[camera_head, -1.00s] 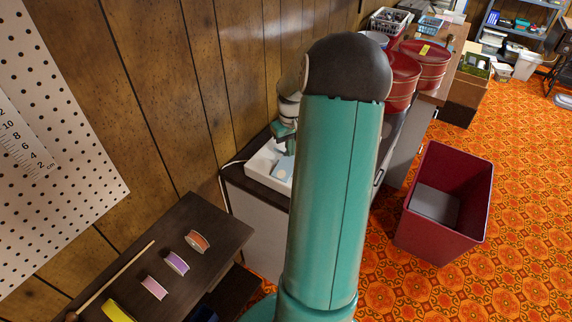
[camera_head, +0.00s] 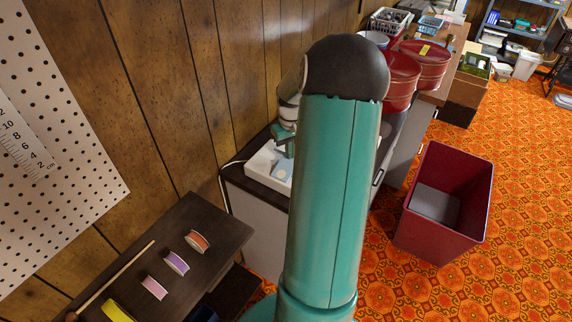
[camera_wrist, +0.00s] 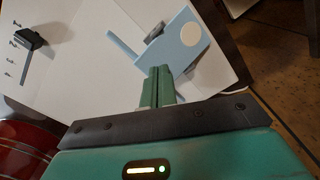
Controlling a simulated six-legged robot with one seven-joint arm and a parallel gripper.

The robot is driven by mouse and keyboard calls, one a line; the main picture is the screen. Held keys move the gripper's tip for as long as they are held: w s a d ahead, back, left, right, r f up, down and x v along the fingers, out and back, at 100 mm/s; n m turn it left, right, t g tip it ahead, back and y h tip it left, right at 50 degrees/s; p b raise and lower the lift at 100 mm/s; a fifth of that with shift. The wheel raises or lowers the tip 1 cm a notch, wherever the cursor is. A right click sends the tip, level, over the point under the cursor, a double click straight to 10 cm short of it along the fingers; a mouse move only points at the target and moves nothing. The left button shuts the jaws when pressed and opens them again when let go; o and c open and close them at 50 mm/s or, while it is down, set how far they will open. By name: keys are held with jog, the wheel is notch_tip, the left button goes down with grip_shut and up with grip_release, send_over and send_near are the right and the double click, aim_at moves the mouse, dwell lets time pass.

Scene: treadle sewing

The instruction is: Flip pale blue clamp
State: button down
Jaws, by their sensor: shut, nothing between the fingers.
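The pale blue clamp (camera_wrist: 178,46) shows in the wrist view as a flat block with a pale round disc and a thin lever sticking out to the left, on a white surface (camera_wrist: 85,70). My gripper (camera_wrist: 164,72) is shut and empty, its green fingertips at the lower edge of the clamp. I cannot tell whether they touch it. In the head view a small pale blue part of the clamp (camera_head: 281,172) shows on the white base, and my arm hides much of the area around it.
A dark bracket (camera_wrist: 30,39) stands left of the clamp, and a red round container (camera_wrist: 25,148) is near the lower left. In the head view, thread spools (camera_head: 176,263) lie on a dark shelf, and a red bin (camera_head: 446,205) stands on the floor. The wood-panelled wall is close behind.

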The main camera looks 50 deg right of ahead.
jog(key=shift+f, duration=0.45)
jog(key=shift+r, duration=3.55)
